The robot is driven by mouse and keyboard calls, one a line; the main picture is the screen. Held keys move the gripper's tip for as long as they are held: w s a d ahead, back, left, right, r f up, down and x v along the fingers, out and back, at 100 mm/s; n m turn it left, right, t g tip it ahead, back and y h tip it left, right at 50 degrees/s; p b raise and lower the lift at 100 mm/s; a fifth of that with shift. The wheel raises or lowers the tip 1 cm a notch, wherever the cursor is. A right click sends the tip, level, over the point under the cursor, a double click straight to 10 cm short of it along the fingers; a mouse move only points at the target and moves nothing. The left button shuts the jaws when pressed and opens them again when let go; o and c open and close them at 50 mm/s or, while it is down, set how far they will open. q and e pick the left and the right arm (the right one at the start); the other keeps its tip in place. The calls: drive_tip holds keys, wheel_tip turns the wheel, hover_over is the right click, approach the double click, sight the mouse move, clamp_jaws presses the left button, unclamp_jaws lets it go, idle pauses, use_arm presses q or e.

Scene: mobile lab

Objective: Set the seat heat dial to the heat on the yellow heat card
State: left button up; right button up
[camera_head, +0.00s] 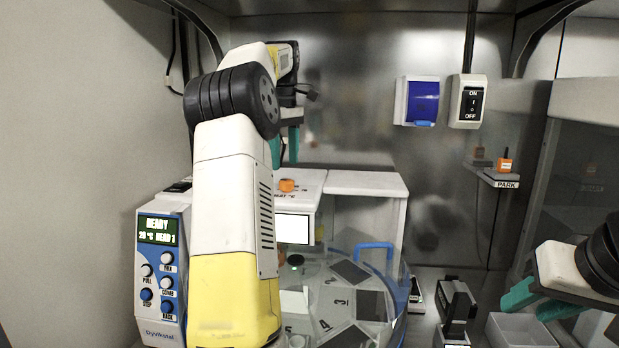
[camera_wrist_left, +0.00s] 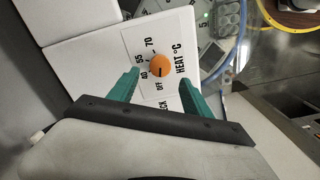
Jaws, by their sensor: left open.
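The orange seat heat dial (camera_wrist_left: 160,65) sits on a white panel marked OFF, 40, 55, 70 and HEAT °C. Its dark mark appears to point toward OFF. In the head view the dial (camera_head: 287,185) is on top of a white box. My left gripper (camera_head: 284,150) is open above the dial; in the wrist view its teal fingers (camera_wrist_left: 158,88) are apart, to either side of the dial's near side, not visibly touching it. My right gripper (camera_head: 536,302) is at the lower right with its fingers apart, empty. I cannot make out a yellow heat card in either view.
A control unit (camera_head: 160,275) with a READY display stands at left. A clear-covered round carousel (camera_head: 345,300) with numbered slots is right of my left arm. A blue-fronted box (camera_head: 422,102), an ON/OFF switch (camera_head: 468,102) and a PARK shelf (camera_head: 503,180) are on the back wall.

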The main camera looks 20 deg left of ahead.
sight(286, 180)
use_arm(q)
drive_tip(key=shift+d+f, duration=0.1)
drive_tip(key=shift+f, duration=2.7)
clamp_jaws()
